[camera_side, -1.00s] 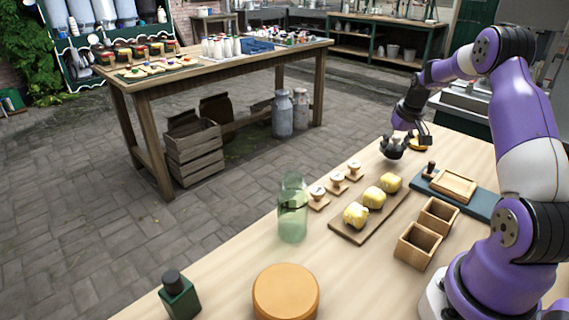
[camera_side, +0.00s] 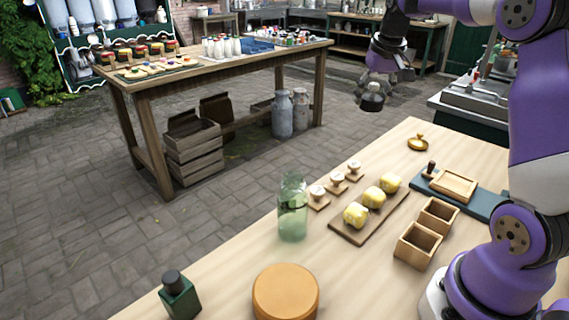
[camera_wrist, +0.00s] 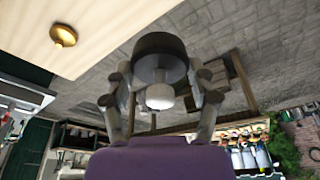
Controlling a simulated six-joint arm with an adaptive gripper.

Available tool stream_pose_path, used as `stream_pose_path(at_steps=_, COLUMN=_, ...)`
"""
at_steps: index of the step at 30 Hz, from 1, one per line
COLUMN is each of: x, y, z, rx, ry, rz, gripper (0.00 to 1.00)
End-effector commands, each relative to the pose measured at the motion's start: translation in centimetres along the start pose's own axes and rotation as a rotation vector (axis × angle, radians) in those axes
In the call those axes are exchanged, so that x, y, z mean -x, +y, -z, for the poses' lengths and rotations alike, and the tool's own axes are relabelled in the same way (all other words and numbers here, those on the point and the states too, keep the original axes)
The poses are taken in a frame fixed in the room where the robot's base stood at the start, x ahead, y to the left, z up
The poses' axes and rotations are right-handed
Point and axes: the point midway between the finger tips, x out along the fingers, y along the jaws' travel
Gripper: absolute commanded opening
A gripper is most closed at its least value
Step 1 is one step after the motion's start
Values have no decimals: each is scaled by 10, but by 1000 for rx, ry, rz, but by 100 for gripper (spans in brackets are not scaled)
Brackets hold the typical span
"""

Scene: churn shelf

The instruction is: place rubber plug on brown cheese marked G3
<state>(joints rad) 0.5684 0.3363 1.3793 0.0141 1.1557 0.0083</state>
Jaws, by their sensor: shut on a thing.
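My gripper (camera_side: 371,88) is raised beyond the far end of the bench in the side view. It is shut on a dark round rubber plug (camera_side: 372,99). In the wrist view my gripper's fingers (camera_wrist: 166,88) close around the plug (camera_wrist: 160,52), which shows a dark wide disc and a pale knob between the fingers. A round orange-brown cheese (camera_side: 286,291) lies flat at the near end of the bench, far from my gripper. I can read no G3 mark on it, and its top looks bare.
A glass jar (camera_side: 292,208), a dark green bottle (camera_side: 179,296), a board with yellow lumps (camera_side: 346,233), and wooden boxes (camera_side: 417,246) stand on the bench. A brass disc (camera_side: 418,143) lies at its far end; it also shows in the wrist view (camera_wrist: 63,36).

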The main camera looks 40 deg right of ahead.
Motion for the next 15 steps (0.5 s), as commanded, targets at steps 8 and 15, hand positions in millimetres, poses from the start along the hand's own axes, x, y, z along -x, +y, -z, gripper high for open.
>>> stream_pose_path(at_steps=8, x=34, y=-18, z=5, rx=47, ry=1, rz=13, gripper=25)
stream_pose_path(at_steps=15, x=44, y=-76, z=-16, rx=205, ry=2, rz=56, gripper=25)
